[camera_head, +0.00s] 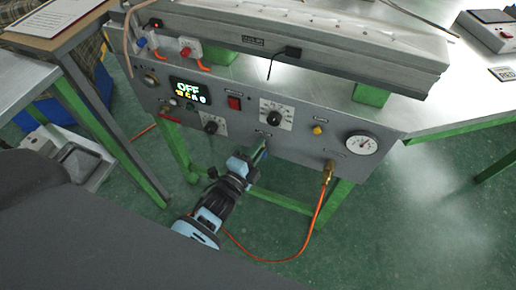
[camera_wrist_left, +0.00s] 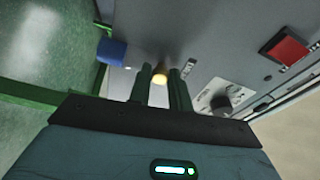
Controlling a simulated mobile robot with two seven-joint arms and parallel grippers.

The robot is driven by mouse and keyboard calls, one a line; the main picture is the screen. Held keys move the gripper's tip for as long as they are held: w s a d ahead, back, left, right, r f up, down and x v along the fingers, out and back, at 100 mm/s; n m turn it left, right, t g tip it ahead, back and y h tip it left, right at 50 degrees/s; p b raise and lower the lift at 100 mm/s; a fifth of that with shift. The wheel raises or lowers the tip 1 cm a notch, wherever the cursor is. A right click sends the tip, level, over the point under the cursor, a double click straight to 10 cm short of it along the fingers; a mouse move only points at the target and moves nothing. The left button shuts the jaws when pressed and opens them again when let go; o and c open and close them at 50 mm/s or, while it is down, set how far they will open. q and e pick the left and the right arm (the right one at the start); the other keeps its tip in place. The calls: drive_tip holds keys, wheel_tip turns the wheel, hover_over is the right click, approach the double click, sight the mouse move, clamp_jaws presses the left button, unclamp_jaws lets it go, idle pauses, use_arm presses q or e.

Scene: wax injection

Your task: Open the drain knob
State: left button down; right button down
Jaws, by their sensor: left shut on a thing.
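The grey front panel (camera_head: 190,100) of the machine faces me. My left gripper (camera_head: 259,153) reaches up to the panel's lower edge, below a black dial knob (camera_head: 274,118). In the left wrist view, my left gripper (camera_wrist_left: 160,88) has its two dark fingers close together on either side of a small brass-coloured part (camera_wrist_left: 159,75), and is shut on it. A blue block-like part (camera_wrist_left: 112,51) is just left of the fingers. No readable label marks the drain knob, so I cannot tell which of these parts it is. My right gripper is not in view.
A red switch (camera_head: 234,103), a lit OFF display (camera_head: 188,91), a yellow knob (camera_head: 318,130) and a round gauge (camera_head: 361,144) are on the panel. An orange hose (camera_head: 313,230) loops below from a brass fitting (camera_head: 328,172). Green legs stand under the machine.

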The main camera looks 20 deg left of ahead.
use_arm(q)
drive_tip(key=shift+d+f+n+t+y+b, duration=0.15)
drive_tip(key=shift+n+t+y, duration=0.3)
drive_tip(key=shift+n, duration=2.6)
drive_tip(key=shift+a+r+n+t+y+b, duration=0.1)
drive_tip(key=shift+n+t+y+b, duration=0.35)
drive_tip(key=shift+n, duration=2.55)
drive_tip(key=shift+d+f+n+t+y+b, duration=0.15)
drive_tip(key=shift+n+y, duration=0.45)
drive_tip(key=shift+n, duration=2.45)
drive_tip(key=c, duration=1.3)
unclamp_jaws()
drive_tip(key=shift+s+a, duration=0.1)
